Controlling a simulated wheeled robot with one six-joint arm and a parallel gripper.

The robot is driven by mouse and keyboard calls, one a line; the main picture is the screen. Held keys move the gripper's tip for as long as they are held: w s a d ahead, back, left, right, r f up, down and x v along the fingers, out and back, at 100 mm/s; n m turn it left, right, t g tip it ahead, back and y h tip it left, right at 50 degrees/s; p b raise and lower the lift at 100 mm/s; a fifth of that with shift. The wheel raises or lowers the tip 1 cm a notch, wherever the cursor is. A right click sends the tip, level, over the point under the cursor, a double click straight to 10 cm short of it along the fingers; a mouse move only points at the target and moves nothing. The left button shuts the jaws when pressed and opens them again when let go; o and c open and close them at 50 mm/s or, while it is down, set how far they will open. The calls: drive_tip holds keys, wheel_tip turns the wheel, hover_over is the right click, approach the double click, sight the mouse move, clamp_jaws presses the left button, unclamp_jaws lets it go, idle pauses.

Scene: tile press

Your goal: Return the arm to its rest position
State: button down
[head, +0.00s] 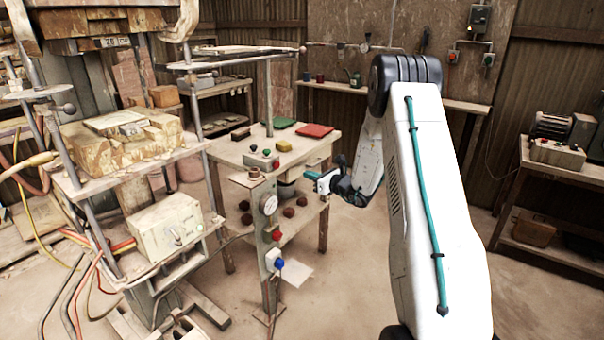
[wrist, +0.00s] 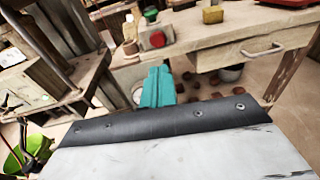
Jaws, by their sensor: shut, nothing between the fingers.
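My arm rises on the right side of the head view and bends down toward the middle. My gripper (head: 311,175) hangs in the air in front of the wooden table (head: 284,163), beside the control post. Its teal fingers are together with nothing between them. In the wrist view the teal fingers of my gripper (wrist: 157,75) point toward the table edge and the red button, apart from both as far as I can tell. The fingertips are small in the head view.
The press (head: 125,150) with its hoses stands at left. The post carries a gauge (head: 270,205), a red button and a blue knob (head: 279,263). Green and red pads (head: 314,130) lie on the table. A side bench (head: 545,165) stands at right. Floor between is open.

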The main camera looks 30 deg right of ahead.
drive_tip(key=shift+s+d, duration=0.1)
drive_tip(key=shift+s, duration=0.15)
idle(0.4)
drive_tip(key=s+a+r+n+g+y, duration=0.3)
drive_tip(key=s+a+n+g, duration=0.3)
drive_tip(key=s+a+n, duration=0.4)
drive_tip(key=s+a+r+n+g+y, duration=0.4)
drive_tip(key=s+a+n+g, duration=0.35)
drive_tip(key=a, duration=0.45)
drive_tip(key=s+a+r+n+h, duration=0.2)
drive_tip(key=s+r+n+h, duration=0.1)
drive_tip(key=s, duration=0.7)
drive_tip(key=s+a+r+n+g+h, duration=0.1)
drive_tip(key=s+a+r+n+h, duration=0.1)
drive_tip(key=s+r+n+h, duration=0.2)
drive_tip(key=s+a+r+n+h, duration=0.2)
drive_tip(key=s+n, duration=0.6)
drive_tip(key=s, duration=0.8)
drive_tip(key=shift+a+r+h, duration=0.25)
drive_tip(key=shift+r+h, duration=0.95)
drive_tip(key=shift+r, duration=0.65)
